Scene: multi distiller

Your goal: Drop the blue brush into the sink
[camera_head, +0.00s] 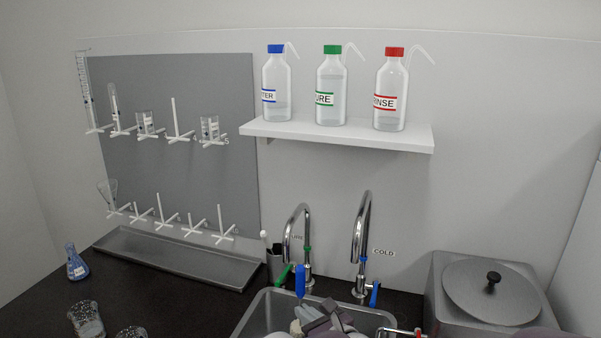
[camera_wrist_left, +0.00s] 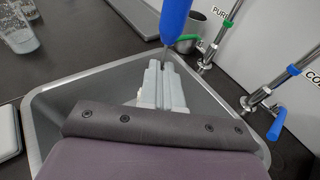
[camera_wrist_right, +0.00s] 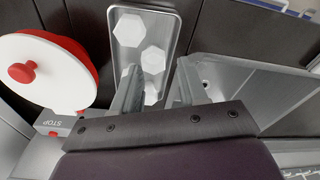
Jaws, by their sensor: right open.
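The blue brush (camera_head: 300,280) stands roughly upright above the sink, its blue handle upward. The handle also shows in the left wrist view (camera_wrist_left: 175,18), with a thin stem running down between the fingertips. My left gripper (camera_wrist_left: 164,70) is shut on the brush at that stem; the brush's lower end is hidden. In the head view my left gripper (camera_head: 318,318) is over the sink. The steel sink (camera_head: 262,305) also shows in the left wrist view (camera_wrist_left: 58,92). My right gripper (camera_wrist_right: 158,85) is open and empty, its fingers apart near a steel tray.
Two taps with green (camera_head: 284,275) and blue (camera_head: 374,295) levers stand behind the sink. Glassware (camera_head: 86,320) stands at left. The steel tray (camera_wrist_right: 117,50) holds white hexagonal pieces. A white-and-red round object (camera_wrist_right: 45,72) is beside it.

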